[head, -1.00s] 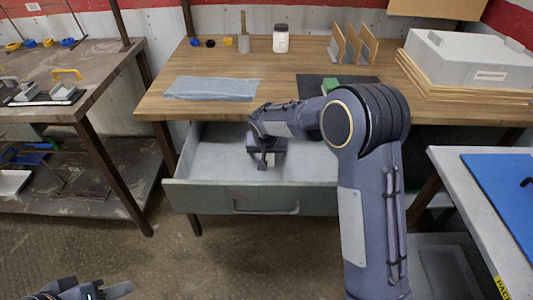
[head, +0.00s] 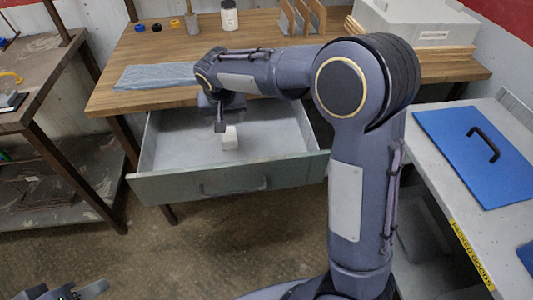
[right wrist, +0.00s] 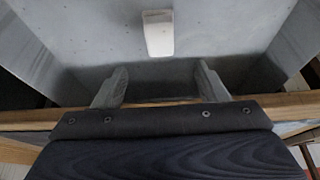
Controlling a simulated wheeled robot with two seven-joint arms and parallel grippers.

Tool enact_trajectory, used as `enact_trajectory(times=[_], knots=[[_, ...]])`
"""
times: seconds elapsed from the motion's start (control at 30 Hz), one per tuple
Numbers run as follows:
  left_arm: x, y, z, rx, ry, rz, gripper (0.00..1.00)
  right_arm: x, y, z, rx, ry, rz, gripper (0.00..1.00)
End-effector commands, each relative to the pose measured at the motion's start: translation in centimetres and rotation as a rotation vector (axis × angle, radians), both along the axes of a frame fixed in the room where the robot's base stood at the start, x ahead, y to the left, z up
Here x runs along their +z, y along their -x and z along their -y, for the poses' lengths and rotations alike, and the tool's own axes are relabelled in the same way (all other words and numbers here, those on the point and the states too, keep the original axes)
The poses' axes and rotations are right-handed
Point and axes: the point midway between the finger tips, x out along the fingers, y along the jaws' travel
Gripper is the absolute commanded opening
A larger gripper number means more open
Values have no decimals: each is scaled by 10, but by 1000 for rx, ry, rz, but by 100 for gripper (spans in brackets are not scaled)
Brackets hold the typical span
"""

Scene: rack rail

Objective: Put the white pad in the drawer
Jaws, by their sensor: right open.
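The white pad (head: 229,138) is a small white block inside the open drawer (head: 270,178). It appears to lie on the drawer's grey floor, and it also shows in the right wrist view (right wrist: 158,33), apart from the fingers. My right gripper (head: 219,124) is over the drawer, close beside the pad in the head view. In the right wrist view its two fingers (right wrist: 162,82) are spread with nothing between them. My left gripper (head: 90,289) shows only partly at the bottom left of the head view, away from the drawer; its jaw opening is unclear.
The wooden table (head: 160,60) above the drawer holds a blue-grey cloth-like sheet (head: 155,77), a white jar (head: 229,16) and upright wooden dividers (head: 300,18). A side table with a blue board (head: 485,150) stands at right. Floor in front of the drawer is clear.

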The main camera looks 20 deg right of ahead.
Motion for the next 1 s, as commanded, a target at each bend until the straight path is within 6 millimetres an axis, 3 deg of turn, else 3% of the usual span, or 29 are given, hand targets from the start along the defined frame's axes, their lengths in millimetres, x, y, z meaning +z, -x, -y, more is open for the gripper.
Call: enact_trajectory(times=[0.17,0.27,0.4,0.6,0.7,0.83,1.0], knots=[[0,0,0,0,0,0,40,13,29,23,-2,-65,-16,66],[0,0,0,0,0,0,40,26,74,47,13,-147,-26,66],[0,0,0,0,0,0,40,40,154,69,61,-263,-12,66],[0,0,0,0,0,0,40,38,258,68,141,-355,62,66],[0,0,0,0,0,0,40,29,292,60,171,-369,99,66],[0,0,0,0,0,0,40,18,317,52,195,-370,128,66],[0,0,0,0,0,0,40,13,326,48,207,-369,138,66]])
